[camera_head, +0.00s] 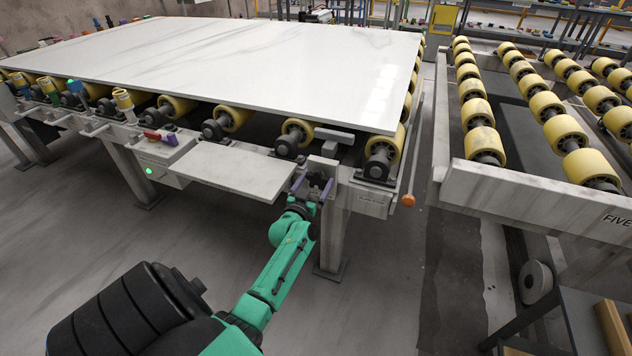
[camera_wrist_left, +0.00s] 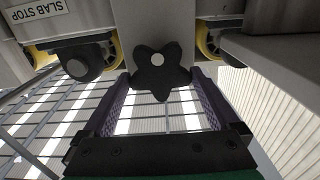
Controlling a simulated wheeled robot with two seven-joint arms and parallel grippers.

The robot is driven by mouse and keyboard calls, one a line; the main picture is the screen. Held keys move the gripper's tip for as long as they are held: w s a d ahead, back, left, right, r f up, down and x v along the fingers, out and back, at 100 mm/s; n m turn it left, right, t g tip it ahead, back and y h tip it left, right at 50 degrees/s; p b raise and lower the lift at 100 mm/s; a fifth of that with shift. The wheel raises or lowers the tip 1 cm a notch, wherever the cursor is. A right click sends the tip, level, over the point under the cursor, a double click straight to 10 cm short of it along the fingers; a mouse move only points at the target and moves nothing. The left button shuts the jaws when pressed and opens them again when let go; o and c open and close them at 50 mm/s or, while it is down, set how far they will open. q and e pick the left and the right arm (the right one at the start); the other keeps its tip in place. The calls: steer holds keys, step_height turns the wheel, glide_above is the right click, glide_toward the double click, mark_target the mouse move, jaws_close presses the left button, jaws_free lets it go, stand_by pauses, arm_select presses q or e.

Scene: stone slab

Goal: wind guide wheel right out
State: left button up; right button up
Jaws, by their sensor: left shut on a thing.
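A black star-shaped knob (camera_wrist_left: 158,72) with a pale centre sits on the underside or front of a grey bracket in the left wrist view. My left gripper (camera_wrist_left: 162,88) has its two purple-grey fingers on either side of the knob, shut on it. In the head view my left gripper (camera_head: 312,186) is at the front rail of the roller table, below a grey block on a post (camera_head: 334,135). The knob is mostly hidden there by the fingers. My right gripper is in neither view.
A white stone slab (camera_head: 250,55) lies on yellow rollers (camera_head: 236,119). A pale shelf plate (camera_head: 235,173) juts out left of my gripper. An orange-ended lever (camera_head: 408,200) hangs at the table's right corner. A second roller conveyor (camera_head: 545,190) stands right, across a gap.

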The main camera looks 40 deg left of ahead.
arm_select(q)
steer(key=n, duration=0.4)
steer(key=shift+a+f+n, duration=0.1)
steer(key=shift+n, duration=0.2)
steer(key=n, duration=0.4)
steer(key=shift+s+a+f+n, duration=0.1)
steer(key=shift+n, duration=0.2)
steer(key=n, duration=0.4)
steer(key=shift+f, duration=0.15)
steer(key=shift+f+n+b, duration=0.15)
steer(key=shift+n+b, duration=0.3)
steer(key=shift+n, duration=1.95)
steer(key=o, duration=1)
steer(key=v, duration=1.4)
steer(key=shift+s+p, duration=0.3)
steer(key=shift+s, duration=0.05)
